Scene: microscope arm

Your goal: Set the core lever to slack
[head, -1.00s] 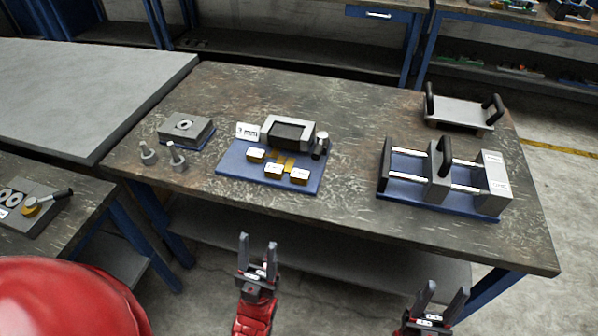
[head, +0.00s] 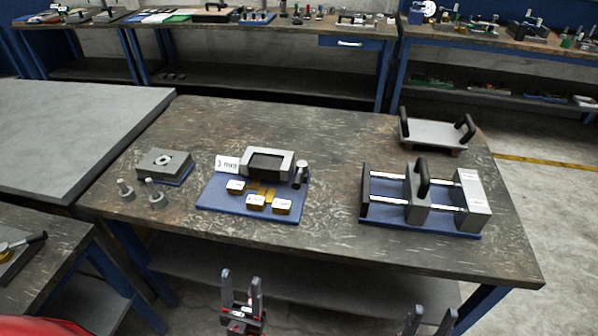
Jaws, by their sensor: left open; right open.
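A lever with a dark handle (head: 30,240) and a yellow hub sits on a grey plate (head: 22,262) at the far left edge, on the lower left bench; the plate is cut off by the picture edge. I cannot tell which setting it is at, nor read a label that names it the core lever. My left gripper (head: 241,280) is open and empty, in front of the middle table's near edge. My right gripper (head: 431,316) is open and empty at the bottom edge, right of centre. Both are far from the lever.
The middle table (head: 330,140) carries a grey block (head: 150,165), two pegs, a blue board (head: 222,206) with a grey housing and yellow pieces, a sliding-rail fixture (head: 418,205) and a handled tray (head: 435,134). A grey-topped table (head: 80,130) stands left. Floor shows at right.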

